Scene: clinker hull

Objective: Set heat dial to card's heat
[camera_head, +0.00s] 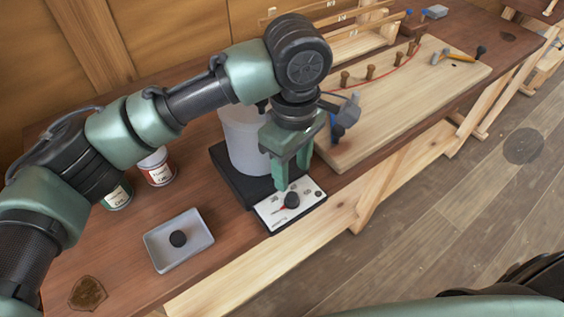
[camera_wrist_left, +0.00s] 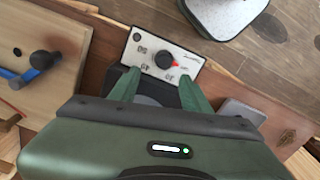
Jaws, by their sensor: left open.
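The heat dial is a black knob (camera_head: 291,200) on a white control panel (camera_head: 272,215) at the front of a black heater base (camera_head: 228,176). In the left wrist view the knob (camera_wrist_left: 165,60) has a red pointer aimed right, towards a small red mark. Printed numbers ring it, too small to read surely. My left gripper (camera_head: 292,172) is open above the panel's back edge, its green fingers pointing down, apart from the knob. In its wrist view the fingertips (camera_wrist_left: 160,88) stand either side, just short of the knob. I cannot make out a heat card.
A light grey pot (camera_head: 243,140) stands on the heater, partly behind my gripper. Tins (camera_head: 156,168) and a grey tray (camera_head: 180,250) with a dark round piece lie left. A pale board (camera_head: 400,105) with pegs and tools lies right. The bench's front edge is close.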

